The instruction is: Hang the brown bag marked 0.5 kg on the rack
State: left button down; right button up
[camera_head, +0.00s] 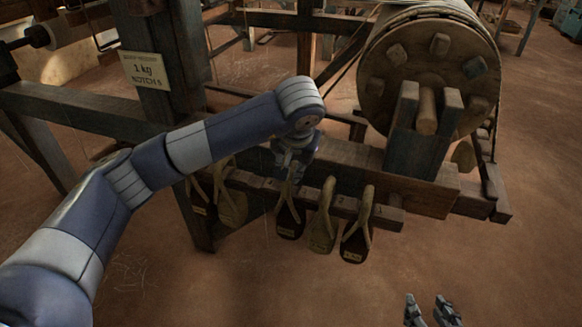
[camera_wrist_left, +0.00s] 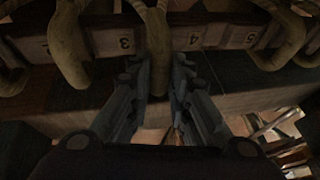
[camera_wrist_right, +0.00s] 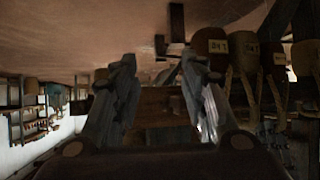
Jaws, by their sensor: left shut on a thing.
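My left gripper (camera_head: 290,172) is at the notched rack rail (camera_head: 390,215). It is shut on the looped strap of a dark brown bag (camera_head: 289,222), whose label is too small to read. In the left wrist view the strap (camera_wrist_left: 157,62) passes between the fingers, close against the numbered rail (camera_wrist_left: 105,42). I cannot tell whether the strap bears on the rail. To its right hang an olive bag (camera_head: 322,236) and another dark brown bag (camera_head: 354,246). My right gripper (camera_head: 430,312) is open and empty, low at the bottom of the head view.
More bags, one olive (camera_head: 232,210) and one dark (camera_head: 202,206), hang left of the held bag. A large wooden drum (camera_head: 425,65) stands above the rail's right end. Floor in front is clear.

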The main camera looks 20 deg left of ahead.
aim_at(291, 203)
pick_arm(q)
jog(key=shift+f+b, duration=0.35)
jog(key=shift+f, duration=0.5)
pick_arm(e)
jog(key=w+a+r+t, duration=0.1)
jog(key=w+r+t, duration=0.2)
jog(key=r, duration=0.2)
jog(key=shift+a+y, duration=0.2)
jog(key=shift+y, duration=0.2)
pick_arm(q)
jog(key=shift+f+b, duration=0.15)
jog(key=shift+b, duration=0.15)
pick_arm(e)
jog(key=shift+w+r+t, duration=0.25)
jog(key=shift+r+t, duration=0.05)
jog(key=shift+a+r, duration=0.1)
jog(key=shift+r, duration=0.15)
pick_arm(q)
jog(key=shift+f, duration=0.1)
pick_arm(e)
jog(key=shift+r, duration=0.1)
pick_arm(q)
jog(key=c, duration=1.4)
grip_release()
jog(key=shift+f, duration=0.1)
